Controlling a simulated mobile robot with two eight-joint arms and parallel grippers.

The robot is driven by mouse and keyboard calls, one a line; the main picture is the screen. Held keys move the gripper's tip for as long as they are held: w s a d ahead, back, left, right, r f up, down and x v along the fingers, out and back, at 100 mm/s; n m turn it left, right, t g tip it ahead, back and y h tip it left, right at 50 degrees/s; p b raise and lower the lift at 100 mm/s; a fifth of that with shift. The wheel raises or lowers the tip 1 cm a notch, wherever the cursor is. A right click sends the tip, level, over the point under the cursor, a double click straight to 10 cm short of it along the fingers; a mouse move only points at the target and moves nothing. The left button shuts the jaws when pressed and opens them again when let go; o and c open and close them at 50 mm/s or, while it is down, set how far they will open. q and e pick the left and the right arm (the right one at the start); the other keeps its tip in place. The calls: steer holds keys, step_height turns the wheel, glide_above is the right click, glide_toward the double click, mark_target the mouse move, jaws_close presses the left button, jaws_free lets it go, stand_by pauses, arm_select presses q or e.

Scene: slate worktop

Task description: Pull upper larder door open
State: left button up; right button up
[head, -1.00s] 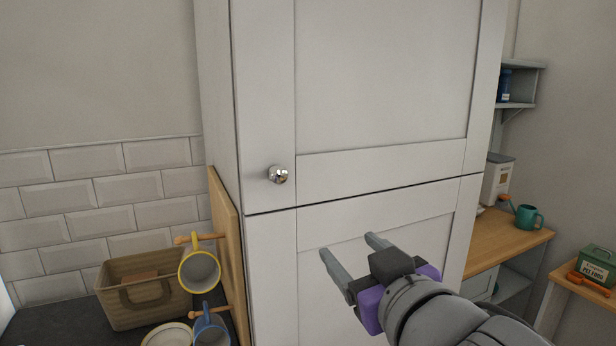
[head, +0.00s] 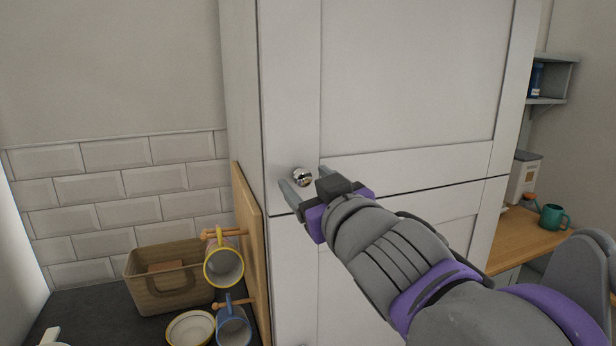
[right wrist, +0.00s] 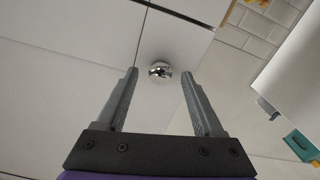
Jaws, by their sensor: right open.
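The upper larder door (head: 410,75) is a pale grey panelled door and stands shut above a lower door. Its round chrome knob (head: 302,177) is at the door's lower left corner. My right gripper (head: 307,176) is open and close to the knob, with a finger on either side of it in the head view. In the right wrist view the knob (right wrist: 160,70) shows just beyond and between the tips of the open fingers (right wrist: 160,73). Nothing is between the fingers' pads that I can see. My left gripper is not in view.
A wooden board with pegs (head: 250,250) stands against the larder's left side, with hanging mugs (head: 223,268). A woven basket (head: 165,285) sits on the dark worktop. At right are a wooden counter (head: 525,240) and a teal mug (head: 553,217).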

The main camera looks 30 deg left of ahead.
jaws_close()
stand_by(0.4)
stand_by(1.1)
